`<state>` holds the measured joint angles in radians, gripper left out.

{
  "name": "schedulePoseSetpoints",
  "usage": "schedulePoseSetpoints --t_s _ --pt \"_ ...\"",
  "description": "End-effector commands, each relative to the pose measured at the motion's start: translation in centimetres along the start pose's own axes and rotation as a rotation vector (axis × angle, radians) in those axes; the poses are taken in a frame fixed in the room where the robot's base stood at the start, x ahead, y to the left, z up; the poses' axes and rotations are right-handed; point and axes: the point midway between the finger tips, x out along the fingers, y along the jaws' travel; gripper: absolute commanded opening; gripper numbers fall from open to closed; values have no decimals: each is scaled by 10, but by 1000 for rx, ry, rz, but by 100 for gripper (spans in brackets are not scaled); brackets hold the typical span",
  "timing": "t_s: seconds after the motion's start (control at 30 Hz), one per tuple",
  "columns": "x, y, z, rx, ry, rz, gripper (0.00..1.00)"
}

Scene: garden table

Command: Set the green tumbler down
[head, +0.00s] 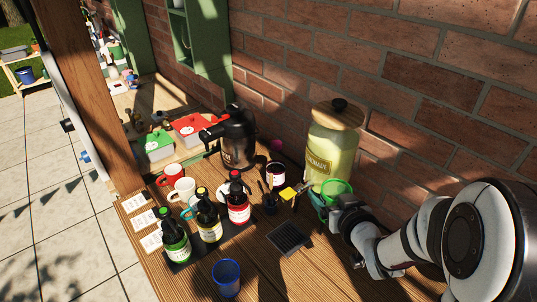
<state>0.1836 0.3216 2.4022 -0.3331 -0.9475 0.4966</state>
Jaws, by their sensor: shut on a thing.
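The green tumbler (338,188) is translucent and stands out in front of the large lemonade jar (333,148), right of the table's middle. My gripper (330,209) reaches in from the right and is shut on the tumbler, which looks about upright. My gripper hides part of the tumbler's lower side. I cannot tell whether its base touches the table or hangs above it.
A black drip grid (289,238) lies in front. A blue tumbler (226,279) stands at the front edge. Several pump bottles (208,218), mugs (172,174) and a black urn (238,140) stand left. Bare wood (320,270) shows at front right. A brick wall closes the back.

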Motion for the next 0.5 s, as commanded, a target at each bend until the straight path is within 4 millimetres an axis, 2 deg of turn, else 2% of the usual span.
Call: schedulePoseSetpoints --t_s 0.1,0.23,0.4,0.5 --pt "15 -11 37 -34 -8 -96 21" --pt "24 -34 85 -87 -8 -231 21" --pt "20 -72 143 -161 -4 -405 21" --pt "14 -87 161 -188 0 -463 21"
